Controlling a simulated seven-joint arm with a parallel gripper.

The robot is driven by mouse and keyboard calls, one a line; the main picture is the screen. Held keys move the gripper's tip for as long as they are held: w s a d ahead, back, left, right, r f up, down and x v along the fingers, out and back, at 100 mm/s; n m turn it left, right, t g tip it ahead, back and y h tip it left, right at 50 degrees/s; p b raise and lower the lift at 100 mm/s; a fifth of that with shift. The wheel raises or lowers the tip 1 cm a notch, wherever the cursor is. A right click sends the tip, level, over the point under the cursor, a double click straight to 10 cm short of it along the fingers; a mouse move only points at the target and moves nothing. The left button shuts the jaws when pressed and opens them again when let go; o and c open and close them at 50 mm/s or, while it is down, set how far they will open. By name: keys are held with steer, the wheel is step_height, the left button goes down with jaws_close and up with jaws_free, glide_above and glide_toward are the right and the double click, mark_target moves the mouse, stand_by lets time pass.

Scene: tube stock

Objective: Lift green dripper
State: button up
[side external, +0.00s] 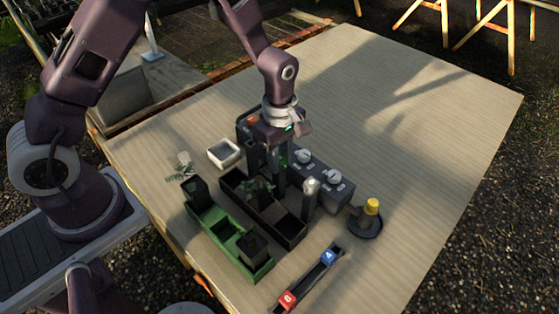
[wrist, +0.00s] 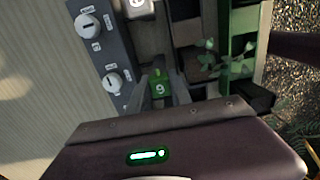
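A small green piece with a white 9 on it, which I take to be the green dripper (wrist: 160,84), shows in the wrist view between my gripper's fingers. My gripper (wrist: 160,95) has one finger on each side of it. I cannot tell whether the fingers press on it or leave a small gap. In the side external view my gripper (side external: 270,165) points down at the back of the dark compartment tray (side external: 262,214). Some green shows by the fingers there, but the piece is mostly hidden.
A grey box with white knobs (side external: 320,174) stands close to the gripper. The table's far right is clear.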

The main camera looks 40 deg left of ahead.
jaws_close()
steer(key=shift+r, duration=0.1)
